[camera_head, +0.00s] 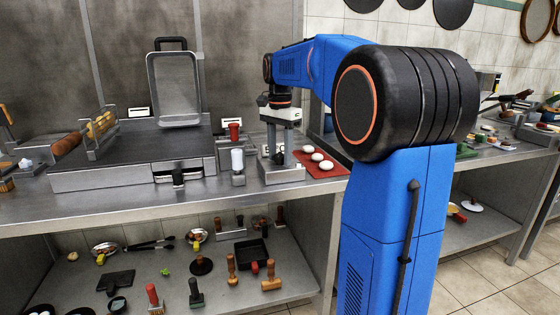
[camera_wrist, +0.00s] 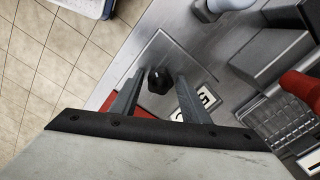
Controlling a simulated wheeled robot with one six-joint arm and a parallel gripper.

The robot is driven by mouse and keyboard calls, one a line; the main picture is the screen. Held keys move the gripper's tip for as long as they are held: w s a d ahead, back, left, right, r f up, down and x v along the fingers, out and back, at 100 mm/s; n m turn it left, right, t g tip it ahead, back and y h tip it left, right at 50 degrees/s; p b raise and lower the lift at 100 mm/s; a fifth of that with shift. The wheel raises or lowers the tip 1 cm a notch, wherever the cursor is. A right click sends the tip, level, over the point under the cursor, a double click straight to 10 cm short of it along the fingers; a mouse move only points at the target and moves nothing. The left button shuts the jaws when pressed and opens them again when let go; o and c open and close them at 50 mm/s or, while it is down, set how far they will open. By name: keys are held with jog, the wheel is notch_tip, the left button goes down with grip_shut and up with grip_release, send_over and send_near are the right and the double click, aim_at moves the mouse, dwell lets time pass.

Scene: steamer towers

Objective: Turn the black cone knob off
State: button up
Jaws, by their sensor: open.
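The black cone knob (camera_wrist: 158,80) stands on a flat steel plate (camera_wrist: 172,55) in the wrist view. My gripper (camera_wrist: 161,78) is open, with one finger on each side of the knob. I cannot tell whether either finger touches it. In the head view my gripper (camera_head: 279,152) points down over a small steel box (camera_head: 283,174) on the counter. The knob is mostly hidden by the fingers there.
A red mat (camera_head: 334,170) with white round pieces lies right of the box. A red-handled thing (camera_wrist: 303,88) is near in the wrist view.

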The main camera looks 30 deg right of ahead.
jog(key=m, duration=0.6)
dwell(0.3)
jog(key=shift+r, duration=0.1)
dwell(0.4)
